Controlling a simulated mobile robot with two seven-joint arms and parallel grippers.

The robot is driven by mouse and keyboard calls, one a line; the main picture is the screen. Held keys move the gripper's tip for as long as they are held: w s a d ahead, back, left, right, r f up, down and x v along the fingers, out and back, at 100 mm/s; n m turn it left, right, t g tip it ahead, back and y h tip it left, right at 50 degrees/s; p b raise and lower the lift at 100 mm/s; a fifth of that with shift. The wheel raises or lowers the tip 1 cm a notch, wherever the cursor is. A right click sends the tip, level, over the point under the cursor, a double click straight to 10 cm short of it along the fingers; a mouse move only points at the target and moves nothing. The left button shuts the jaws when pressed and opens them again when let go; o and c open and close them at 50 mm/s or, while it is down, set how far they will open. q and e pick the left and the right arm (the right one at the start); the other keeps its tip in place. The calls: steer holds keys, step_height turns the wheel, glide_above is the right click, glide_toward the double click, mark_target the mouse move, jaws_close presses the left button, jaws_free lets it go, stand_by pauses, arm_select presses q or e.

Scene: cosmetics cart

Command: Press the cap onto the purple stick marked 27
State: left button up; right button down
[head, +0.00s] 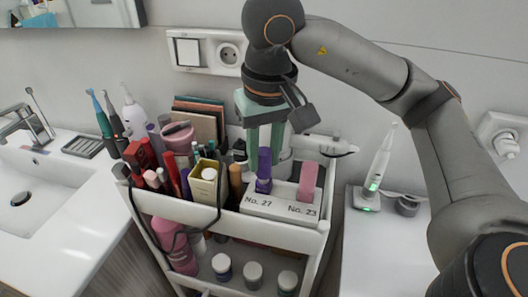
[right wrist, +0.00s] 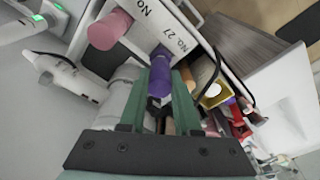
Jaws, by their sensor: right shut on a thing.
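A white stand (head: 281,208) with the labels "No. 27" and "No. 23" sits in the top tray of the cart. The purple stick (head: 263,185) stands upright behind the No. 27 label, and a pink stick (head: 308,182) stands behind No. 23. My right gripper (head: 265,150) points down over No. 27 and is shut on the purple cap (head: 264,160). The cap is in line with the stick; I cannot tell whether it is fully seated. In the right wrist view the purple cap (right wrist: 160,80) shows between the green fingers. My left gripper is out of view.
The cart (head: 270,235) is crowded left of the stand with cosmetics, including a yellow box (head: 204,185). A white device lies behind the stand. An electric toothbrush (head: 381,160) stands on the right counter. A sink (head: 30,190) is at left.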

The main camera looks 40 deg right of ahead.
steer(key=shift+f+b, duration=0.45)
steer(key=shift+f, duration=0.1)
stand_by(0.4)
steer(key=shift+c, duration=0.3)
jaws_free()
stand_by(0.4)
steer(key=shift+a+r+p, duration=0.1)
steer(key=shift+r+p, duration=0.85)
steer(key=shift+r, duration=0.05)
steer(key=shift+r+p, duration=2.95)
steer(key=shift+r, duration=0.1)
